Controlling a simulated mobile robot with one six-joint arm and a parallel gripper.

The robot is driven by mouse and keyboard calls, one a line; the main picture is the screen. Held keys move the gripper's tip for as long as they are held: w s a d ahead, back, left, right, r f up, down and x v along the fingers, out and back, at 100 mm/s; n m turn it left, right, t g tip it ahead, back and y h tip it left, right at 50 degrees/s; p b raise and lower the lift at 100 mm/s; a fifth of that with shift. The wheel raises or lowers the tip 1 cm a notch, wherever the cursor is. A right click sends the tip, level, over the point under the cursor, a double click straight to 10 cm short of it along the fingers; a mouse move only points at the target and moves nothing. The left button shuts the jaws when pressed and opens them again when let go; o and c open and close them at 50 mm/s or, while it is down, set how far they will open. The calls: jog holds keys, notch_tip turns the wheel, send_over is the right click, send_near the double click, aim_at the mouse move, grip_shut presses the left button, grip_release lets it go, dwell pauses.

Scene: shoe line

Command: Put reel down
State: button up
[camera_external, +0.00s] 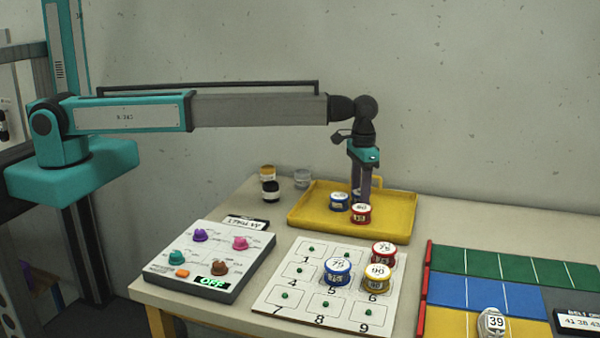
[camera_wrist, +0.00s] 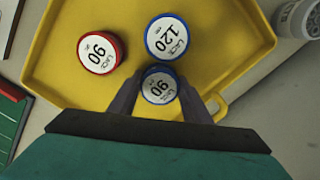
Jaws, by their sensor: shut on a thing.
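My gripper (camera_external: 364,196) points down over the yellow tray (camera_external: 402,218). In the wrist view its two fingers (camera_wrist: 160,100) are shut on a reel with a dark blue rim and a white label reading 90 (camera_wrist: 159,86). I cannot tell whether this reel touches the tray floor. A red reel marked 90 (camera_wrist: 101,52) stands in the tray, in front of my gripper in the external view (camera_external: 361,214). A blue reel marked 120 (camera_wrist: 168,38) stands to its left there (camera_external: 339,201). The held reel is mostly hidden in the external view.
A white numbered board (camera_external: 300,285) carries a red reel (camera_external: 383,252), a blue reel (camera_external: 337,270) and a yellow reel (camera_external: 376,278). A control panel (camera_external: 205,262) reads OFF. Small jars (camera_external: 302,178) stand left of the tray. A coloured lane board (camera_external: 490,270) lies right.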

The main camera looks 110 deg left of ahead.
jog(key=shift+f, duration=0.1)
jog(key=o, duration=1.1)
jog(key=shift+c, duration=0.2)
notch_tip(320, 180, up, 12)
jog(key=b, duration=0.3)
dwell(0.5)
